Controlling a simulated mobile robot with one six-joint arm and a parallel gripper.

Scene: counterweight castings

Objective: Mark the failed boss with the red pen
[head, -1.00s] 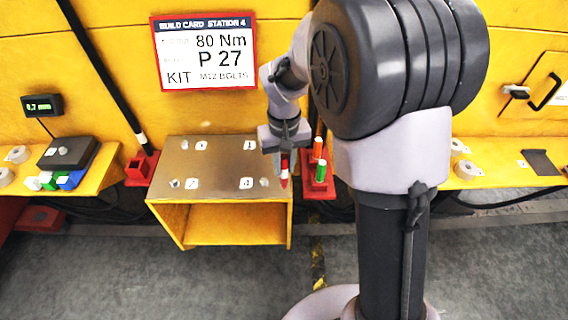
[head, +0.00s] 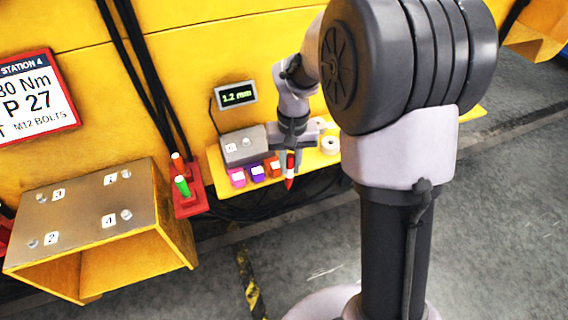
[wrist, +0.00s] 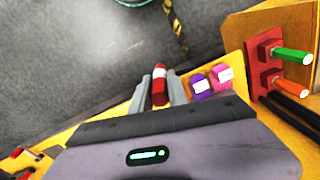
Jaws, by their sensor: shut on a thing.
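My gripper (head: 290,168) is shut on the red pen (head: 290,182), which points tip down above the right-hand yellow shelf. The wrist view shows the red pen (wrist: 159,88) between my two fingers. The metal-topped casting (head: 85,205) stands at the lower left of the head view, well away from my gripper. Small pale bosses, one at the back right (head: 126,174) and one at the front right (head: 127,214), sit beside number tags 1 to 4. I see no red mark on them. A display (head: 237,95) behind the shelf reads 1.2 mm.
A red holder (head: 190,200) with a green and an orange pen stands between casting and shelf. The build card (head: 38,95) reads P 27.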

